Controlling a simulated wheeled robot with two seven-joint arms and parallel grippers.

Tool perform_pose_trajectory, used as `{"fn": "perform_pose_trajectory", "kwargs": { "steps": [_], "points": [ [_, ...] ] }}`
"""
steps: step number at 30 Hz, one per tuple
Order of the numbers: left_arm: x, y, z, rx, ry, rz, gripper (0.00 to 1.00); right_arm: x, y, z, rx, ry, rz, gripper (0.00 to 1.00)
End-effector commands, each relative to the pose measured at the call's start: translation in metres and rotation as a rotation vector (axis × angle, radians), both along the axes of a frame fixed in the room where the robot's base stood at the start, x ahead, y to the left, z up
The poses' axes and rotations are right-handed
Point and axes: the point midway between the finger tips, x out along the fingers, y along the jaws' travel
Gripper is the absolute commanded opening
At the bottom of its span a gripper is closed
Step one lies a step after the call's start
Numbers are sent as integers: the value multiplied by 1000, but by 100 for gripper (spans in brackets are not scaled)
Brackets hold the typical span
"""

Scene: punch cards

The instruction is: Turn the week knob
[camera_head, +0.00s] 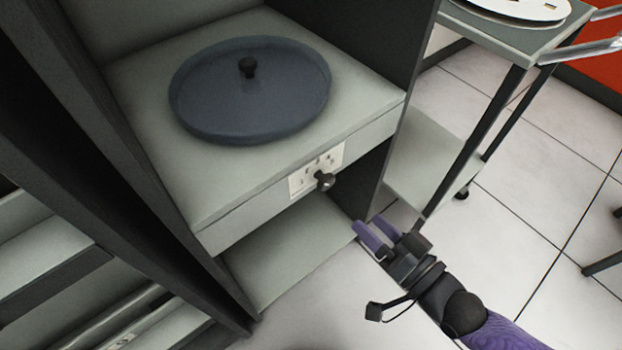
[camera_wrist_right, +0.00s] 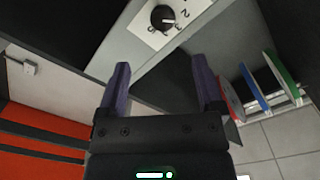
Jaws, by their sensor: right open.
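The week knob (camera_head: 324,181) is a small black knob on a white numbered plate (camera_head: 302,181) on the front edge of a grey shelf. In the right wrist view the knob (camera_wrist_right: 162,17) shows at the top, with digits around it and a pale pointer mark. My right gripper (camera_head: 374,235) has purple fingers and is open and empty. It is below and to the right of the knob, apart from it. In the right wrist view the gap between its fingers (camera_wrist_right: 160,72) lies below the knob. My left gripper is not in view.
A round dark blue tray-like disc (camera_head: 215,100) with a black centre knob lies on the grey shelf (camera_head: 240,190). Dark cabinet panels stand on both sides. A wheeled cart (camera_head: 530,45) stands at upper right. Tiled floor (camera_head: 540,190) is open at right.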

Motion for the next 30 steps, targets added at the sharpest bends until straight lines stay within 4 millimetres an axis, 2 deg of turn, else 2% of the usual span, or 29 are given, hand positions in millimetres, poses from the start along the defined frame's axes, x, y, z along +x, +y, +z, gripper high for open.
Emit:
{"fn": "perform_pose_trajectory", "kwargs": {
  "steps": [1,3,9,15,25,26,30],
  "points": [
    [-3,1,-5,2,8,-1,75,0,2,-5,6,5,7,86],
    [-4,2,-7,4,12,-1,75,6,8,-3,12,3,9,86],
    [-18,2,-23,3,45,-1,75,46,38,-4,12,-1,8,86],
    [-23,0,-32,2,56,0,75,72,57,-3,8,1,6,86],
    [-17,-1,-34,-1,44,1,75,77,61,1,6,1,7,86],
    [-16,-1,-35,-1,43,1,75,77,61,1,6,1,7,82],
    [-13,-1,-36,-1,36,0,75,77,61,0,6,1,7,52]
  ]
}}
